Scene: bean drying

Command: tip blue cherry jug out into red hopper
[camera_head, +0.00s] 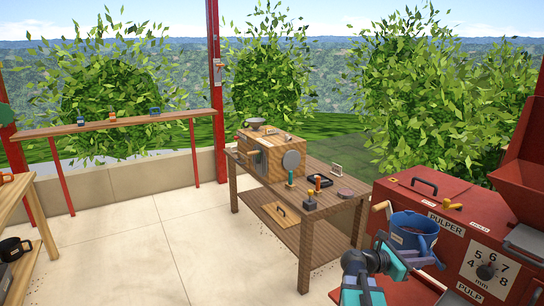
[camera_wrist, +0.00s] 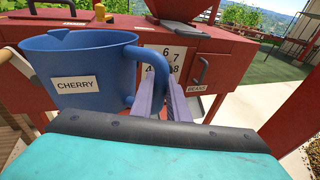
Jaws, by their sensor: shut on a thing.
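The blue jug (camera_head: 408,241) is in front of the red pulper in the head view, upright or nearly so. In the wrist view the jug (camera_wrist: 105,65) shows a CHERRY label, with its handle toward my fingers. My gripper (camera_wrist: 164,98) is shut on that handle; in the head view my gripper (camera_head: 432,260) is at the jug's lower right. I cannot make out the jug's contents. The red hopper (camera_head: 518,186) rises above the pulper at the right edge, to the right of and higher than the jug. Part of it (camera_wrist: 178,8) shows at the wrist view's top.
The red pulper body (camera_head: 445,200) has a top handle, a crank and a numbered dial (camera_head: 487,271). A wooden table (camera_head: 330,205) with a wooden box and small tools stands left of it. Open pale floor (camera_head: 150,250) lies further left.

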